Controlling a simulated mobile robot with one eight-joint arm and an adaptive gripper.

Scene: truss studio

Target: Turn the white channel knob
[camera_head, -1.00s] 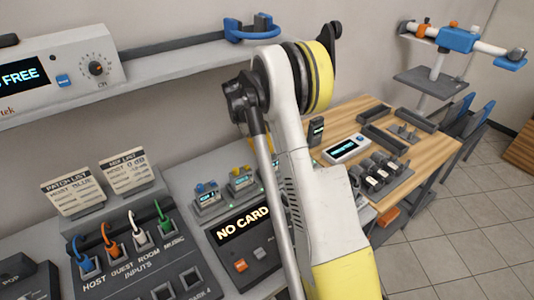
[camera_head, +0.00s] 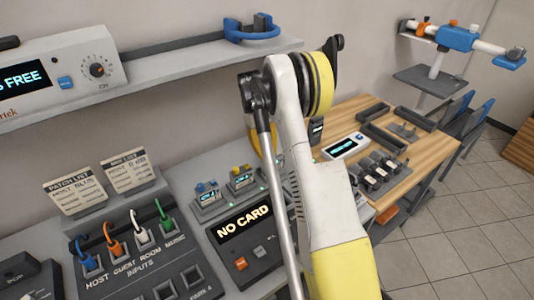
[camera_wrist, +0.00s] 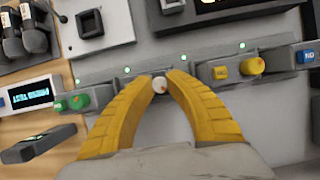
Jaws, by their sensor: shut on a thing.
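The white channel knob (camera_wrist: 159,85) shows in the wrist view between the tips of my two yellow fingers. My gripper (camera_wrist: 160,82) is shut on it, with a fingertip at each side. The knob sits in a row on the grey console, between a green knob (camera_wrist: 78,101) on the left and a yellow knob (camera_wrist: 254,66) on the right. In the head view part of my gripper shows as a yellow patch beside my arm, and the white knob is hidden behind my arm.
A blue knob (camera_wrist: 305,57) stands at the right end of the row. A dark handheld device (camera_wrist: 38,144) lies on the wooden table at the left. In the head view, patch cables and a NO CARD panel (camera_head: 243,222) are left of my arm.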

